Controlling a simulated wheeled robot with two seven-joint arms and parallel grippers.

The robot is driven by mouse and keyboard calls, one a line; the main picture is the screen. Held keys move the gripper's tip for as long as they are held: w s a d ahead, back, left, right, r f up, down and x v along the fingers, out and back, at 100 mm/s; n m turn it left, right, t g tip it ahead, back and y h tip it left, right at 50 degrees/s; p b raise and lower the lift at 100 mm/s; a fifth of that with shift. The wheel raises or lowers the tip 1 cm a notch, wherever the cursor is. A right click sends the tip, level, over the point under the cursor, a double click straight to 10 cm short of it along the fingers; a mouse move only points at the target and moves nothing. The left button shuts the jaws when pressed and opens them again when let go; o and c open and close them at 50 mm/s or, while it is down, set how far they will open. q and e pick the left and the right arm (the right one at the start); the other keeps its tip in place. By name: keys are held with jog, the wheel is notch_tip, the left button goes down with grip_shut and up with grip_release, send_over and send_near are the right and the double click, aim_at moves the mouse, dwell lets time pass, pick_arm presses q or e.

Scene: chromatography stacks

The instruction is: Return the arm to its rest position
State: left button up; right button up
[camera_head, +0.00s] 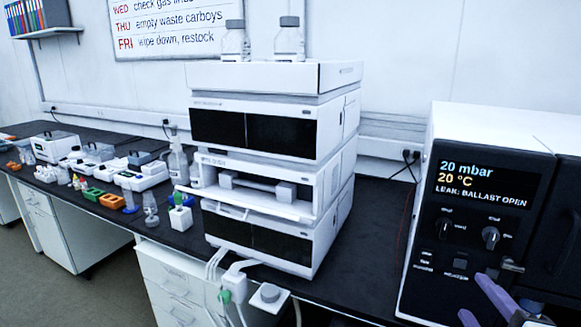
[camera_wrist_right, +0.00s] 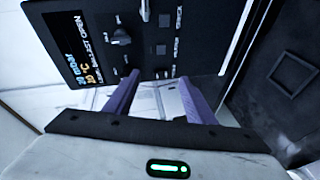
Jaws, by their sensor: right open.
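My right gripper (camera_head: 472,296) is at the lower right of the head view, in front of the lower part of a white and black oven-like unit (camera_head: 475,235). Its two purple fingers are spread apart with nothing between them. In the right wrist view the open gripper (camera_wrist_right: 160,80) points at the lower part of the unit's dark control panel (camera_wrist_right: 110,42). I cannot tell whether a fingertip touches the panel. My left gripper is not in view.
The panel display (camera_head: 487,184) reads 20 mbar, 20 °C, LEAK: BALLAST OPEN. A stack of white chromatography modules (camera_head: 335,150) stands mid-bench, with two bottles (camera_head: 289,42) on top. Small instruments and racks crowd the left. Dark bench (camera_head: 365,245) is clear between stack and unit.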

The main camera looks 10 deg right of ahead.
jog(key=s+a+f+m+g+y, duration=0.1)
jog(key=s+a+f+m+g, duration=0.15)
jog(key=s+f+m, duration=0.35)
jog(key=s+a+f+m+g, duration=0.1)
jog(key=s+f+g, duration=0.25)
jog(key=f, duration=0.55)
jog(key=s+a+f+m+g+y, duration=0.35)
jog(key=s+a+f+g, duration=0.3)
jog(key=s+a, duration=0.3)
jog(key=w+a+f+t+y, duration=0.1)
jog(key=a+f+t, duration=0.1)
jog(key=f, duration=0.4)
jog(key=w+a+f+t+y, duration=0.1)
jog(key=w+a+f+t, duration=0.1)
jog(key=f, duration=0.5)
jog(key=shift+w+a+f+t, duration=0.15)
jog(key=shift+w+a+t, duration=0.1)
jog(key=shift+a+t, duration=0.65)
